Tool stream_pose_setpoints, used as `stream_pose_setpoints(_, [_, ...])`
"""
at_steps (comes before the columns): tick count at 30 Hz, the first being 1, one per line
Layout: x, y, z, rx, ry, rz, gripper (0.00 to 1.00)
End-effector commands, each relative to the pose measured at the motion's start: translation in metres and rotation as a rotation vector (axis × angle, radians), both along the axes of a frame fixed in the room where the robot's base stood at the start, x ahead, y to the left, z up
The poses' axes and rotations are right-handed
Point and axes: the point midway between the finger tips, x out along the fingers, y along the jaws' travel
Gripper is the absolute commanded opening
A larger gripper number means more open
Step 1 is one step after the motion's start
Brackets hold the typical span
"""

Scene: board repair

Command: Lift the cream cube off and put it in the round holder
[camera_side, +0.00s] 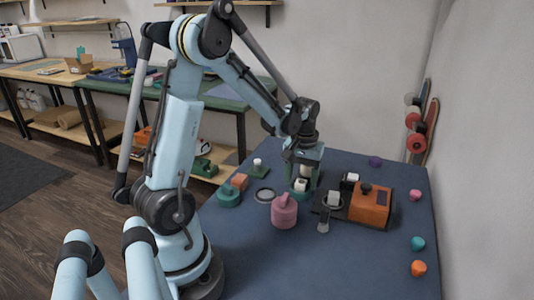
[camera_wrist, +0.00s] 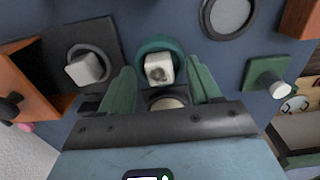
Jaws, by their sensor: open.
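A cream cube (camera_wrist: 158,70) with a dark mark on its top sits on a round teal piece (camera_wrist: 150,45). In the side view the cube (camera_side: 301,184) shows below my gripper (camera_side: 303,177). My gripper is open, with its green fingers (camera_wrist: 160,66) on either side of the cube and gaps between. A flat round ring with a dark rim (camera_wrist: 229,14), which looks like the round holder, lies apart from the cube; in the side view this ring (camera_side: 264,196) is left of my gripper and empty. The cube's underside is hidden.
Another pale cube (camera_wrist: 86,68) sits on a dark plate beside an orange box (camera_side: 370,206). A pink knobbed weight (camera_side: 284,213) stands in front of my gripper. A teal knobbed piece (camera_side: 229,197) and green plate with white peg (camera_side: 257,164) are left.

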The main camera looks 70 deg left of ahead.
Motion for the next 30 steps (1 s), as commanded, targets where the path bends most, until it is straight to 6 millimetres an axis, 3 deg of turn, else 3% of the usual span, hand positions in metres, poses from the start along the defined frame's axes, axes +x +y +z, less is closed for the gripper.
stream_pose_setpoints(6, [0.0001,0.0001,-0.0001,0.000,0.000,0.000,0.59])
stream_pose_setpoints(17, [0.0000,0.0001,0.0001,0.000,0.000,0.000,0.04])
stream_pose_setpoints(30, [0.0001,0.0001,0.0048,0.000,0.000,0.000,0.03])
